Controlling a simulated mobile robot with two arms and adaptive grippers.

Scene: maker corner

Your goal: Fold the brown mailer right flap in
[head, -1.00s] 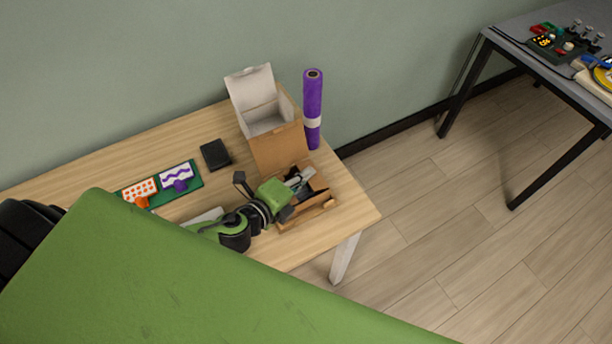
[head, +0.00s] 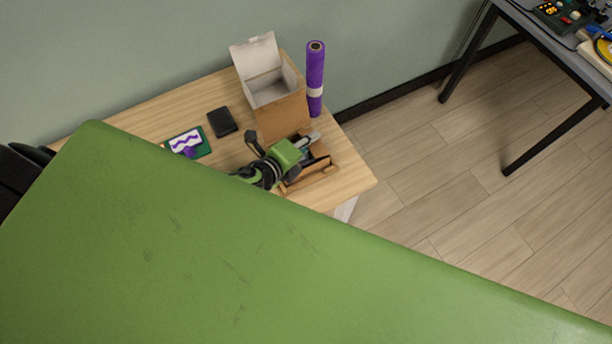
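The brown mailer (head: 318,172) is a low, open cardboard box near the right end of the wooden table, with a dark inside. Its near side and part of its right side show. My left gripper (head: 311,140) is over its far left part, with the green wrist hiding much of the mailer's left side. The grey fingers are small and partly covered, so I cannot tell whether they are open or touch a flap. My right gripper is not in view.
A taller carton (head: 282,112) with a raised white lid stands just behind the mailer, close to my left gripper. A purple roll (head: 315,75) stands beside it. A black box (head: 222,122) and a green mat (head: 203,148) lie left. The wooden table (head: 352,178) is bare at its right end.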

